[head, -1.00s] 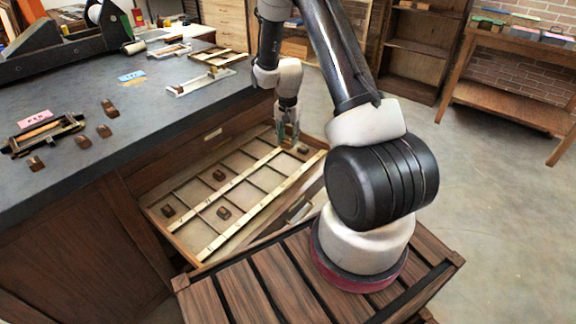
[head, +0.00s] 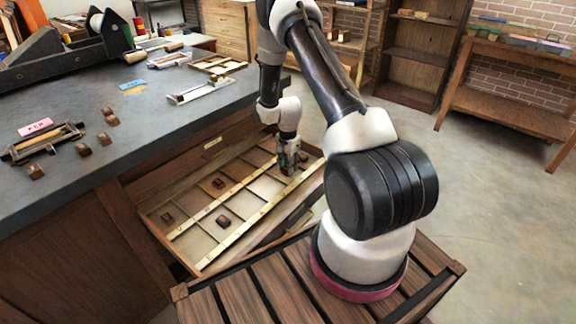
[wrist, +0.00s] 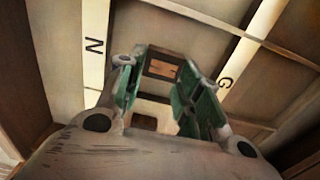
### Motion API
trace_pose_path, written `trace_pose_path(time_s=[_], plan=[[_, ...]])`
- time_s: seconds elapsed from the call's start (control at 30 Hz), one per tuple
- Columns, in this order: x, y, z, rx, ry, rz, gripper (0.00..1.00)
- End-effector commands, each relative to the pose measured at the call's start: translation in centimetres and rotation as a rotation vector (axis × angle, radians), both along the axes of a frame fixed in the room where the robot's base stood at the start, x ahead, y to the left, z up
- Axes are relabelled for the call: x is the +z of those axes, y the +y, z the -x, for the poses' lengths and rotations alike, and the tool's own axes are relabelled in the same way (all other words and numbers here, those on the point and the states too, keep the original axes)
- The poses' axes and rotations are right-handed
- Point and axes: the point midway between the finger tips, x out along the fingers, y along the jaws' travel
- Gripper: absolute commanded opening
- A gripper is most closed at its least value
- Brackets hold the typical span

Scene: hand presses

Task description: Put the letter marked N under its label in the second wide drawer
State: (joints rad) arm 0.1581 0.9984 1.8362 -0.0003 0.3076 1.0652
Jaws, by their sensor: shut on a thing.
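My gripper (head: 288,164) is down at the far right end of the open wide drawer (head: 190,264). In the wrist view its green fingers (wrist: 166,70) are shut on a small dark brown letter block (wrist: 162,66); the letter on it is not readable. The label N (wrist: 94,46) is on a pale strip left of the fingers, and a label G (wrist: 224,83) is on another strip to the right. The head view does not show the held block clearly, nor whether it touches the drawer floor.
Several brown blocks lie in other compartments, one (head: 223,221) in the near row and one (head: 303,157) just right of my gripper. Thin dividers separate the compartments. The grey worktop (head: 150,125) carries loose blocks, a pink tag (head: 37,127) and metal composing trays.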

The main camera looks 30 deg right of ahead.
Motion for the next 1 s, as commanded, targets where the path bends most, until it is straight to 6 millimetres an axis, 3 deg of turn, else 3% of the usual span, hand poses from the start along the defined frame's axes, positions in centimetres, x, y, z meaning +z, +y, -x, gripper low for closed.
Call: trace_pose_path(time_s=[0.3,0.33,0.43,0.77,0.87,1.0], plan=[[-0.3,0.0,0.0,0.000,0.000,0.000,0.22],[-0.2,0.0,0.0,0.000,-0.001,0.000,0.40],[-0.2,0.0,0.0,0.000,-0.001,0.000,0.56],[0.0,0.0,-0.1,0.001,-0.001,0.001,0.56],[0.9,0.0,-0.1,0.001,-0.002,0.000,0.56],[3.6,0.0,-0.2,0.001,-0.006,0.001,0.56]])
